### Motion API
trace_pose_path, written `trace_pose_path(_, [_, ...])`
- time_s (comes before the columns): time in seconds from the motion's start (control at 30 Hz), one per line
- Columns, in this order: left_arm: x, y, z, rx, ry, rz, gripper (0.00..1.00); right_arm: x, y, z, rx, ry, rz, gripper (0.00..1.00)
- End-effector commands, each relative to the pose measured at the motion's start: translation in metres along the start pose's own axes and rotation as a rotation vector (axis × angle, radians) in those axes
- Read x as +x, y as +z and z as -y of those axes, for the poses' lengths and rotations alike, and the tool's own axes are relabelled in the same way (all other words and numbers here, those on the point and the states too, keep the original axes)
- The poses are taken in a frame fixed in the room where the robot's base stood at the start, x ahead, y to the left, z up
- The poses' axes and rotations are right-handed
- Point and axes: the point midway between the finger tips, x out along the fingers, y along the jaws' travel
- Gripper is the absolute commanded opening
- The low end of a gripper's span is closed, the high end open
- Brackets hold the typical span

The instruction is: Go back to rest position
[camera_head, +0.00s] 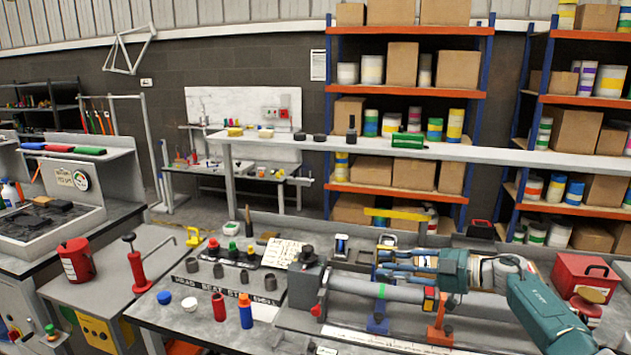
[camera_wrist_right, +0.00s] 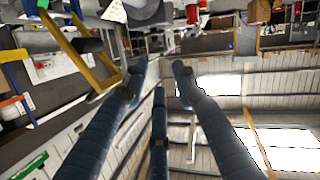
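My right gripper (camera_head: 384,264) comes in from the right in the head view, its fingers pointing left above the workbench (camera_head: 268,312). In the right wrist view its blue-grey fingers (camera_wrist_right: 157,86) are spread apart with nothing between them. The green and grey right arm (camera_head: 545,305) reaches in from the lower right corner. In the head view, the gripper overlaps the area just behind a long grey tube (camera_head: 350,285) held on the bench; I cannot tell the gap between them. My left gripper is in neither view.
A red toolbox (camera_head: 583,272) stands right of my arm. A blue bottle (camera_head: 246,312), a red bottle (camera_head: 219,335) and a red hand pump (camera_head: 136,268) stand to the left. A long white shelf (camera_head: 470,155) runs behind the bench. Stocked racks (camera_head: 400,93) stand at the back.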

Motion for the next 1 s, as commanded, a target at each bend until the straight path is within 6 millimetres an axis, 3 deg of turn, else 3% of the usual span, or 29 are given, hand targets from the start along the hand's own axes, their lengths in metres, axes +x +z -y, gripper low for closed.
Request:
trace_pose_path(0.03, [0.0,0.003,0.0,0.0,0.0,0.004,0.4,0.02,0.003,0.01,-0.013,0.033,-0.028,0.28])
trace_pose_path(0.2, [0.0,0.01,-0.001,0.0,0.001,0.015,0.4,0.072,0.007,0.035,-0.033,0.256,-0.111,0.28])
trace_pose_path(0.37, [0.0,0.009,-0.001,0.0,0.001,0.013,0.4,0.08,0.025,0.062,0.055,0.536,-0.093,0.28])
trace_pose_path(0.47, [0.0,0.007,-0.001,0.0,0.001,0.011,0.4,0.062,0.05,0.088,0.157,0.689,-0.01,0.28])
trace_pose_path(0.57, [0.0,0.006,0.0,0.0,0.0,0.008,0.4,0.033,0.083,0.124,0.283,0.805,0.124,0.28])
trace_pose_path(0.7, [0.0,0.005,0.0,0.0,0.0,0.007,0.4,-0.021,0.13,0.199,0.473,0.88,0.371,0.28])
trace_pose_path(0.8, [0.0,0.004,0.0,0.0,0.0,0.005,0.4,-0.06,0.152,0.26,0.594,0.869,0.548,0.28])
trace_pose_path(0.9, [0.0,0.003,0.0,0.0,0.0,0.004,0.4,-0.096,0.163,0.318,0.688,0.824,0.702,0.28])
trace_pose_path(1.0, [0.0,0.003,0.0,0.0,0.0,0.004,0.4,-0.122,0.164,0.362,0.751,0.772,0.81,0.28])
